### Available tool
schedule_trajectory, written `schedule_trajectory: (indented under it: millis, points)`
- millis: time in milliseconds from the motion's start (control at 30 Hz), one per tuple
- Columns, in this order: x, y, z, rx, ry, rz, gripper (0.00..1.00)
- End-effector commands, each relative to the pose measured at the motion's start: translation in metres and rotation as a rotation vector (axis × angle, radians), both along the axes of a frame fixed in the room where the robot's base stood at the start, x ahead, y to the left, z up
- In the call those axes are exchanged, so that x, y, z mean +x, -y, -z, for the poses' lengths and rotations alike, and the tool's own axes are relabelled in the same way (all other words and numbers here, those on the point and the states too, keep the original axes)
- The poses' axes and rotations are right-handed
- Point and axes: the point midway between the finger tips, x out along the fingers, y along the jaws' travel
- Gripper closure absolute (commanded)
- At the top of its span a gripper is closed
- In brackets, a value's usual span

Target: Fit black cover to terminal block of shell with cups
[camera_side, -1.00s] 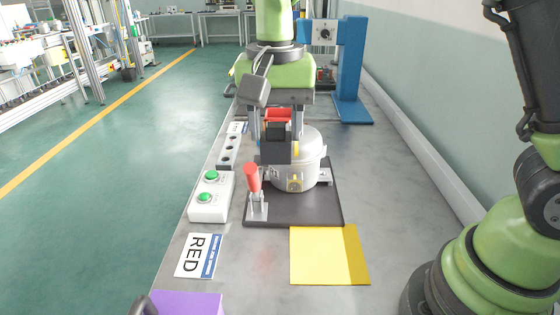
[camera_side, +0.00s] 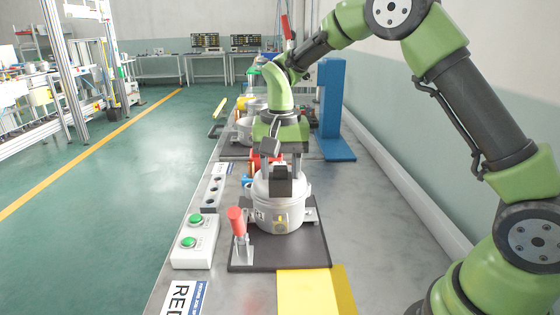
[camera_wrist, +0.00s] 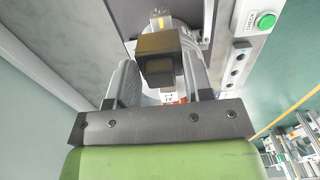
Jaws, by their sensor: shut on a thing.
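My gripper (camera_side: 283,176) points down over the near grey-white shell (camera_side: 279,212). It is shut on the black cover (camera_side: 283,187), which shows in front of the shell's upper part in the side view. In the wrist view the cover (camera_wrist: 160,55) sits between the two grey fingers (camera_wrist: 161,72), and the shell is largely hidden behind it. The shell stands upright on a dark plate (camera_side: 246,256) and has a yellow mark on its near side. I cannot make out the terminal block, or whether the cover touches the shell.
A red-handled clamp (camera_side: 237,226) stands at the plate's near left corner. A white box with green buttons (camera_side: 193,248) is to the left. Another shell (camera_side: 244,132) stands farther back, left of a blue stand (camera_side: 331,110).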

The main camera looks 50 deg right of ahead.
Motion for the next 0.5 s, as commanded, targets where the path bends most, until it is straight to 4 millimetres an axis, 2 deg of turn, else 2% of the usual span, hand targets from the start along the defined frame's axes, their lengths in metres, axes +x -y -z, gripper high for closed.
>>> schedule_trajectory:
  millis: [267, 500]
  points:
    - [0.0, 0.0, 0.006, 0.001, -0.003, 0.0, 0.88]
    - [-0.001, 0.0, 0.033, 0.001, -0.004, 0.0, 0.88]
